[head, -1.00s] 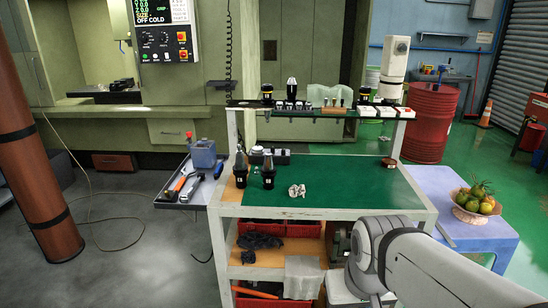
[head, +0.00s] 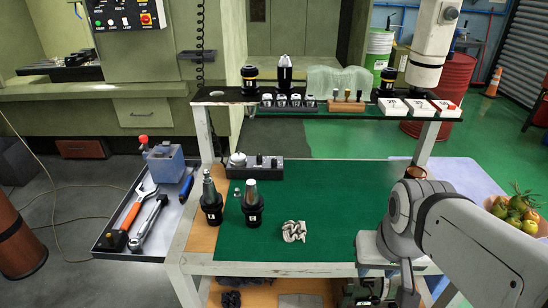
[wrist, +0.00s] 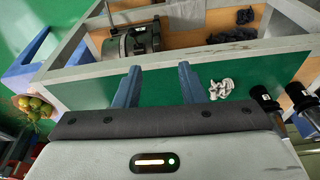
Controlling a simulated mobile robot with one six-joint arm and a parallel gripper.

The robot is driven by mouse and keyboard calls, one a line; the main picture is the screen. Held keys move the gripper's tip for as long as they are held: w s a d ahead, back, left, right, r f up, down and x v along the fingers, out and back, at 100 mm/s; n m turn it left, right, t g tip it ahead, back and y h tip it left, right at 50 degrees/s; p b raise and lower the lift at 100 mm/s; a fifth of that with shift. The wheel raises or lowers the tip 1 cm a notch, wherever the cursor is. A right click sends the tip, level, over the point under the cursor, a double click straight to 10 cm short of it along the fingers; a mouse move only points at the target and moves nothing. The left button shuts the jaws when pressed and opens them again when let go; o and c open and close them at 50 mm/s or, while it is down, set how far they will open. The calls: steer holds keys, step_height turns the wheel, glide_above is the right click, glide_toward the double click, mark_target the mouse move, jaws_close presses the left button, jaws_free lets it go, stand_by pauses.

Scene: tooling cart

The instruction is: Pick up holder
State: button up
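Two black tool holders with silver tapers stand upright on the left of the cart top: the left holder (head: 210,207) near the wooden strip and the right holder (head: 252,212) on the green mat. Both show at the right edge of the wrist view, one holder (wrist: 264,99) nearer my fingers than the other. Further black holders stand on the upper shelf, including a tall one (head: 285,77). Which holder is meant is unclear. My gripper (wrist: 156,76) has two blue fingers apart with nothing between them. It is over the cart's front right part, apart from the holders.
A crumpled grey cloth (head: 293,231) lies on the green mat (head: 330,190). A grey block (head: 256,170) with fittings is behind the holders. The raised shelf (head: 230,97) spans the back. A side tray (head: 109,238) holds tools. The mat's middle is clear.

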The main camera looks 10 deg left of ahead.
steer(key=shift+w+a, duration=0.1)
steer(key=shift+w, duration=0.25)
steer(key=shift+o, duration=0.2)
steer(key=shift+s+a, duration=0.1)
